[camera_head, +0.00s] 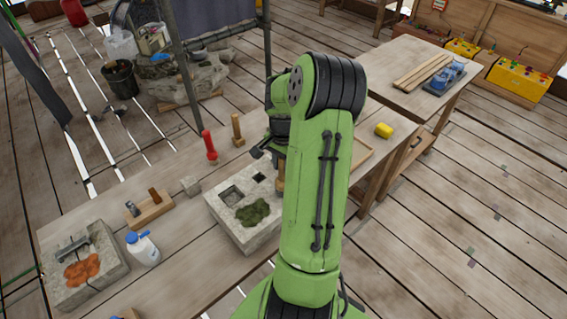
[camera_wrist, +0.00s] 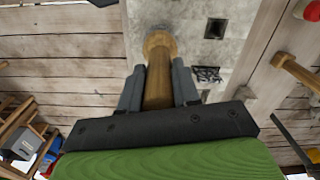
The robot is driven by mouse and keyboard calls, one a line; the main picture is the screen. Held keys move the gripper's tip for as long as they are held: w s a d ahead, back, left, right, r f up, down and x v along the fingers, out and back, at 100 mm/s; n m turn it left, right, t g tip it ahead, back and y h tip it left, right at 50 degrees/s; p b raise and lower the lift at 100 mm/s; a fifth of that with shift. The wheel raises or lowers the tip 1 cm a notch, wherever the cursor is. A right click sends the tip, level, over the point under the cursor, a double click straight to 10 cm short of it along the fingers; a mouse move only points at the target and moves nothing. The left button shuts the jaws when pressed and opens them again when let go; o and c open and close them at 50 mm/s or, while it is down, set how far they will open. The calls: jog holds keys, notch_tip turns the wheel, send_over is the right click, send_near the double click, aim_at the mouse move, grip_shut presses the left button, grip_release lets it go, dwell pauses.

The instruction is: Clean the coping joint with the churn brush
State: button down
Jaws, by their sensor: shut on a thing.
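A pale stone block (camera_head: 247,232) lies on the long wooden table, with a square hole, a smaller dark hole and a patch of dark green moss (camera_head: 253,212) on top. My gripper (camera_wrist: 158,78) is shut on a round wooden handle with a wider end, seemingly the churn brush (camera_wrist: 158,45). Part of it shows beside my green arm in the head view (camera_head: 281,176), over the block's far right side. The wrist view shows the stone surface (camera_wrist: 190,38) with a square hole (camera_wrist: 215,28).
A second stone block (camera_head: 108,262) with an orange patch and a metal piece lies at left. Nearby are a white jug (camera_head: 143,249), a wooden holder (camera_head: 150,212) and a small grey cube (camera_head: 190,186). A red-handled tool (camera_head: 209,148) and a wooden tool (camera_head: 238,131) stand behind.

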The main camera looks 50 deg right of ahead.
jog(key=shift+f+b, duration=0.6)
jog(key=shift+f, duration=0.05)
dwell(0.4)
jog(key=shift+d, duration=0.15)
dwell(0.4)
jog(key=s+d+p, duration=0.4)
jog(key=d+p, duration=0.1)
jog(key=d, duration=1.2)
jog(key=shift+p, duration=0.4)
dwell(1.7)
jog(key=shift+s+d, duration=0.1)
